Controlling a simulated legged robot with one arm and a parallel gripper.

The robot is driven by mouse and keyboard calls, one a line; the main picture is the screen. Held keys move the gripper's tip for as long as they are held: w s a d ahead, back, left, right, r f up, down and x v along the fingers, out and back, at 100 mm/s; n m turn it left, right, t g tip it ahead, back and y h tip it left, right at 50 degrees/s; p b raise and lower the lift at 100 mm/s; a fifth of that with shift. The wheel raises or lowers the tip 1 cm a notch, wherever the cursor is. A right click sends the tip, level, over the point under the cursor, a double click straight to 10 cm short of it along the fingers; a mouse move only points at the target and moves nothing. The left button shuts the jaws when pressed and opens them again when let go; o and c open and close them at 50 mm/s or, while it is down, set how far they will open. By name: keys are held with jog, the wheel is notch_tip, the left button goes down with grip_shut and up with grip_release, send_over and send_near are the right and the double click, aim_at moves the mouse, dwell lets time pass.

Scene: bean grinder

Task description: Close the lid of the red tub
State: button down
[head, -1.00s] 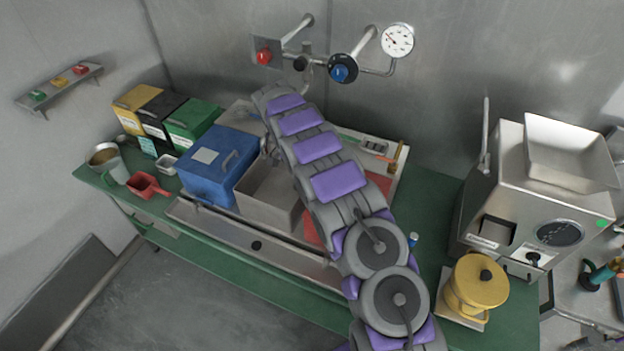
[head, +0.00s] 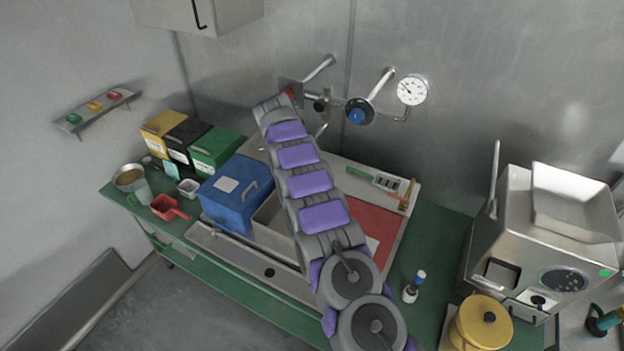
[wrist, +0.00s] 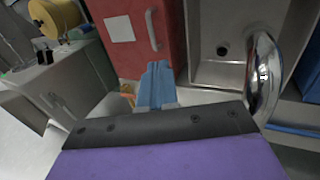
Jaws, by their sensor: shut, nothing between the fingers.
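The red tub (wrist: 135,65) shows in the wrist view as a red panel with a white label (wrist: 119,29) and a grey handle (wrist: 153,30). In the head view, part of its red surface (head: 378,222) shows right of the sink, largely behind my arm. I cannot tell how far the lid stands open. My gripper (wrist: 158,66) is shut and empty, its blue fingers in front of the red panel in the wrist view; I cannot tell whether they touch it. In the head view my arm reaches toward the back wall and the fingers are not visible.
A steel sink (wrist: 208,75) lies beside the tub, with a curved chrome pipe (wrist: 264,75) close to my gripper. A blue tub (head: 232,201) stands left of the sink. Wall pipes with a blue knob (head: 356,116) are near my arm's end. A grinder (head: 510,250) stands at right.

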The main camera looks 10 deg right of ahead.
jog(key=p+v, duration=0.2)
jog(key=p, duration=0.3)
jog(key=shift+w+r+p, duration=0.1)
jog(key=shift+r+p, duration=0.2)
jog(key=shift+r, duration=0.1)
